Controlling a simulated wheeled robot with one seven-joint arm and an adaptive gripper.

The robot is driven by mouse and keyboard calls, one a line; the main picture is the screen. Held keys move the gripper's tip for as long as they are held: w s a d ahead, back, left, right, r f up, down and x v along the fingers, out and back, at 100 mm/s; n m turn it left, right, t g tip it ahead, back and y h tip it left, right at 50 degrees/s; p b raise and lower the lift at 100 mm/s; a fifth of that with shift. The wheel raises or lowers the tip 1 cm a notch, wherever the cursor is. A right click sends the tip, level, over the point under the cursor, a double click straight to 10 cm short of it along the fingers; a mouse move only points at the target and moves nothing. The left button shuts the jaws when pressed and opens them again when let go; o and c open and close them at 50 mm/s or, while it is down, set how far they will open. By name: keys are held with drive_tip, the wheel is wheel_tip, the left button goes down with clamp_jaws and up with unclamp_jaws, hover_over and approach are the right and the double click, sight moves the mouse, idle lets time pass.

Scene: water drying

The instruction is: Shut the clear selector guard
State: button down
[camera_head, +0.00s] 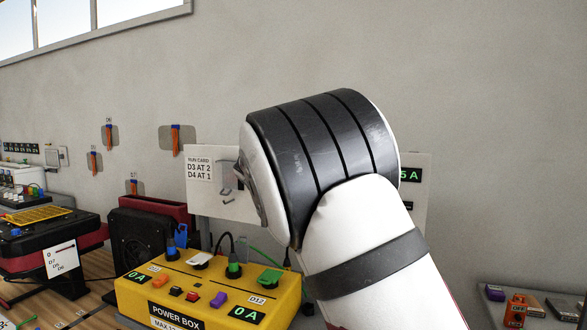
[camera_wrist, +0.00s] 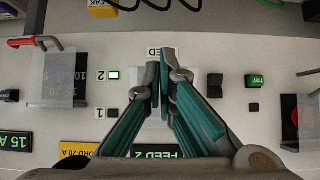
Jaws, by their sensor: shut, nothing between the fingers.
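My gripper (camera_wrist: 162,62) is shut and empty in the wrist view, its teal fingers together in front of the middle of a pale panel (camera_wrist: 230,50). A see-through grey plate (camera_wrist: 62,75), which looks like a clear guard, stands at the left of the panel beside the numbers 5 to 20. A red handle (camera_wrist: 35,42) is by its upper edge. The gripper is apart from it, to its right. I cannot tell how far the plate is swung. In the head view my arm hides the gripper and most of the panel (camera_head: 215,208).
The yellow power box (camera_head: 205,290) with plugs and cables stands below the panel in the head view.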

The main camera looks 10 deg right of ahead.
drive_tip(key=w+d+f+t+h+b, duration=0.2)
drive_tip(key=f+b, duration=0.3)
drive_tip(key=b, duration=1.5)
drive_tip(key=shift+w+d+f+t, duration=0.4)
drive_tip(key=shift+w+t, duration=0.3)
drive_tip(key=shift+w, duration=0.15)
drive_tip(key=shift+w+d+r+h+b, duration=0.15)
drive_tip(key=shift+h+b, duration=0.15)
drive_tip(key=shift+b, duration=0.4)
drive_tip(key=shift+r, duration=0.1)
